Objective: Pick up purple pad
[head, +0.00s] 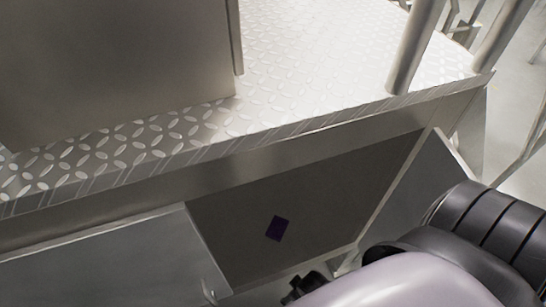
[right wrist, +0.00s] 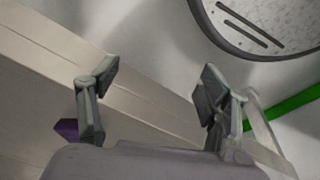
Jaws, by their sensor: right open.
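The purple pad (head: 277,228) is a small dark square lying on a grey surface below the metal platform in the head view. In the right wrist view a purple piece (right wrist: 67,129) shows at the left, partly hidden behind a finger. My right gripper (right wrist: 152,85) is open, its two fingers wide apart with nothing between them. In the head view my right arm comes in from the lower right, and a dark piece of the gripper (head: 306,286) shows below and right of the pad, apart from it. My left gripper is not in view.
A diamond-plate platform (head: 300,80) with a steel edge runs above the pad. Flat metal panels (head: 110,262) flank the recess at left and right. Upright posts (head: 415,45) stand at the platform's right end. A green strip (right wrist: 290,108) shows in the right wrist view.

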